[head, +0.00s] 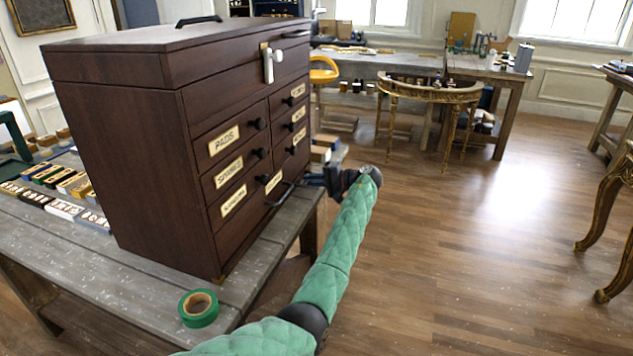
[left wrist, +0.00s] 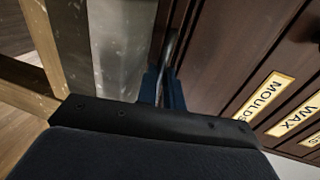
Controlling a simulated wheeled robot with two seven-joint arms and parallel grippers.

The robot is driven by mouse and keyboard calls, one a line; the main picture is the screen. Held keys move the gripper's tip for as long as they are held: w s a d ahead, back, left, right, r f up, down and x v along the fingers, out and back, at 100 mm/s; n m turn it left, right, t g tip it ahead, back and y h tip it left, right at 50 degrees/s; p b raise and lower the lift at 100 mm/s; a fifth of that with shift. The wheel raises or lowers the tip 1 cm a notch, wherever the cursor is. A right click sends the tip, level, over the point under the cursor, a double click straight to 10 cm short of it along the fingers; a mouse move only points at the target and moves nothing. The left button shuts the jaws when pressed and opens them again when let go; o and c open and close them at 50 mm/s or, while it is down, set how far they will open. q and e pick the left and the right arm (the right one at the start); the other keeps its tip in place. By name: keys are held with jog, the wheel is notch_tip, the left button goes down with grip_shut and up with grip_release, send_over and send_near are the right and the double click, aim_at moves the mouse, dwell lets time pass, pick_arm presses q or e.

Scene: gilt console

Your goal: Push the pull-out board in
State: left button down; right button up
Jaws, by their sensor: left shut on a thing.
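A dark brown wooden chest (head: 135,160) with labelled drawers stands on the grey workbench. Low on its front, a dark bar handle (head: 282,196) stands out from the bottom panel. My left gripper (head: 310,180) is at this handle, to its right end, with its arm reaching along the front of the chest. In the left wrist view the fingers (left wrist: 163,88) are shut on a grey metal bar (left wrist: 171,50), in front of the dark wood. I cannot pick out a board standing out from the chest; the front looks flush around the handle. My right gripper is not in view.
A roll of green tape (head: 198,308) lies on the workbench (head: 125,280) near its front corner. Small boxes (head: 66,184) stand left of the chest. A gilt console (head: 430,93) stands at the back.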

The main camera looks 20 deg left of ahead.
pick_arm(q)
jog(key=c, duration=1.9)
grip_release()
jog(key=shift+a, duration=0.15)
jog(key=shift+o, duration=0.4)
jog(key=shift+a, duration=0.15)
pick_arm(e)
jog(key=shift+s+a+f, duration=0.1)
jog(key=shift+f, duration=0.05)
